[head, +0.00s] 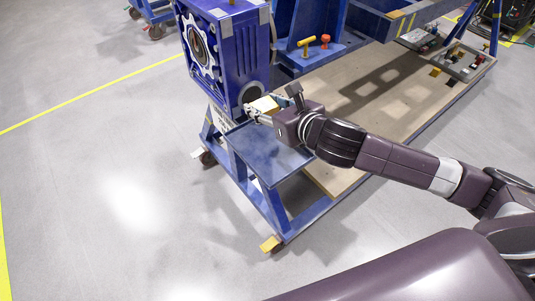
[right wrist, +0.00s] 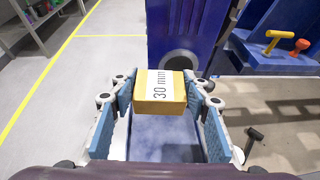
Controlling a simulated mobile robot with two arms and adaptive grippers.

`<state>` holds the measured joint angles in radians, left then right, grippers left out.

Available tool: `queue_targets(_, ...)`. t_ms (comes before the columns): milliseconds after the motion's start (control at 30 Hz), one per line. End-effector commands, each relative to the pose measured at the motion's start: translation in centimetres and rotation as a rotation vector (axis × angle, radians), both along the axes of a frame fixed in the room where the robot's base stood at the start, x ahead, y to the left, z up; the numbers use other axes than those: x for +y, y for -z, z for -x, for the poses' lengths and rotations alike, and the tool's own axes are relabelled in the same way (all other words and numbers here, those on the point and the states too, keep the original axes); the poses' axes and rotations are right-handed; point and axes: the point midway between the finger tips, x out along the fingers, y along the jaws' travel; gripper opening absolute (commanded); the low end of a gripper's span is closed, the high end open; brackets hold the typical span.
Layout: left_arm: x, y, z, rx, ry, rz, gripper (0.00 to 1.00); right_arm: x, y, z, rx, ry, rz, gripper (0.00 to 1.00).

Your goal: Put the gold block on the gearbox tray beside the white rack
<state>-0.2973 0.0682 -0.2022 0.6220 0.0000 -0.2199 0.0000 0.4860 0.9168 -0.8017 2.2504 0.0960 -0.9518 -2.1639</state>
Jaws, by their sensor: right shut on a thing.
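The gold block (right wrist: 160,106) has a white label reading "30 mm" on top. It is between the fingers of my right gripper (right wrist: 160,92), which is shut on it. In the head view my right gripper (head: 260,108) holds the gold block (head: 264,103) above the far end of a blue tray (head: 268,158), close to the blue gearbox (head: 230,50). The tray's surface also shows below the block in the right wrist view (right wrist: 160,145), with nothing seen on it. I cannot make out a white rack for certain. My left gripper is out of view.
A wooden board (head: 385,95) lies to the right of the tray, with grey trays of small parts (head: 463,62) at its far end. A blue fixture with a yellow handle (head: 306,41) and an orange one (head: 325,41) stands behind. Open floor lies to the left.

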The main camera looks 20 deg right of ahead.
Motion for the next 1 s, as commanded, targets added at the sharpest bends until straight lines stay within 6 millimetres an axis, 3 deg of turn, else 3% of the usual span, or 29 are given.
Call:
queue_targets(33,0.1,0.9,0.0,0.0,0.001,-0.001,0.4,-0.5,-0.9,-0.8,-0.018,-0.02,0.004,0.0)
queue_targets(200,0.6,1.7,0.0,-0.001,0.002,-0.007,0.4,-1.3,-3.0,-1.9,-0.013,-0.067,0.001,0.0)
queue_targets(400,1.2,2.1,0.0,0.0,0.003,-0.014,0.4,-1.6,-3.2,-2.1,-0.003,-0.084,-0.002,0.0)
queue_targets(1000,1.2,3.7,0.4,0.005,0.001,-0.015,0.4,-1.6,9.9,-2.1,0.001,-0.083,-0.006,0.0)
